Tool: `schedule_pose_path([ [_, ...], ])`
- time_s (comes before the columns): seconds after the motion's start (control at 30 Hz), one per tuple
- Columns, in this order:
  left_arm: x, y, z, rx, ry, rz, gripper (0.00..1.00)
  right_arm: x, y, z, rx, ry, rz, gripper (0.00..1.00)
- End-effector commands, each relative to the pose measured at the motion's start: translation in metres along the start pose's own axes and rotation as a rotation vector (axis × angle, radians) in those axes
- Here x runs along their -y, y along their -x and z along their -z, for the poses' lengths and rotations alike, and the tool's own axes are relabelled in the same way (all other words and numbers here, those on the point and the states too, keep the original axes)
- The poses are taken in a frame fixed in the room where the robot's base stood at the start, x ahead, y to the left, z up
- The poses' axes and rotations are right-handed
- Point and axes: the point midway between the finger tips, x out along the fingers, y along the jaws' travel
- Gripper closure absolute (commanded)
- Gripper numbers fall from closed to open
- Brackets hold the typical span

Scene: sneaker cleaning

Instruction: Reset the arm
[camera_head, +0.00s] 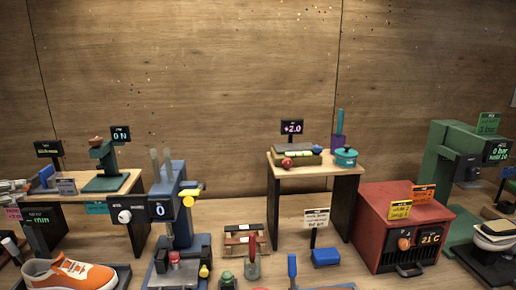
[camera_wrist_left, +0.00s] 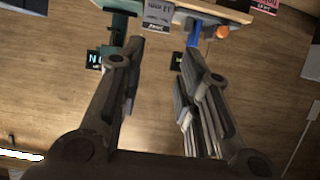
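My left gripper (camera_head: 15,188) shows at the left edge of the head view, beside the small left table (camera_head: 110,184). In the left wrist view its two fingers (camera_wrist_left: 160,55) stand wide apart with nothing between them, so it is open and empty. The fingers point toward the green device on that table (camera_wrist_left: 116,28), and I cannot tell their exact distance from it. An orange and white sneaker (camera_head: 68,275) sits at the lower left of the head view, below the gripper. My right gripper is in neither view.
A green press-like device (camera_head: 103,160) stands on the left table. A blue machine (camera_head: 178,215) stands right of it. A wooden table (camera_head: 318,167) holds a teal pot (camera_head: 346,156). A red oven-like box (camera_head: 400,225) and a green machine (camera_head: 455,150) stand at right. The wall behind is bare.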

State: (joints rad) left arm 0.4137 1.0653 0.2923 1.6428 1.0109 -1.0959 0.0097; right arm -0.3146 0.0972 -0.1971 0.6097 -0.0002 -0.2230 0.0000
Motion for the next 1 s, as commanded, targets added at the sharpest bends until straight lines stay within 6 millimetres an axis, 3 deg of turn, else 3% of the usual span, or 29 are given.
schedule_pose_path([
  [0.07, -0.003, -0.003, -0.005, 0.009, -0.003, -0.002, 0.69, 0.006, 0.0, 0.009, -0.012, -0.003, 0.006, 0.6],
  [0.33, -0.031, -0.023, -0.058, 0.102, -0.05, -0.017, 0.69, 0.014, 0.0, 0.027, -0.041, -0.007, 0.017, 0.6],
  [0.57, -0.068, -0.04, -0.126, 0.213, -0.106, -0.041, 0.69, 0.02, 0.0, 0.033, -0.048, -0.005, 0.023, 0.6],
  [0.67, -0.09, -0.044, -0.166, 0.274, -0.138, -0.055, 0.69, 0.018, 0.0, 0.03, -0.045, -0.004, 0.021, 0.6],
  [0.8, -0.135, -0.042, -0.244, 0.389, -0.194, -0.089, 0.69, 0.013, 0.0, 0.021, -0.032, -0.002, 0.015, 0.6],
  [1.0, -0.206, -0.006, -0.356, 0.55, -0.266, -0.14, 0.69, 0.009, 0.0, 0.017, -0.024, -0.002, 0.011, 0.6],
])
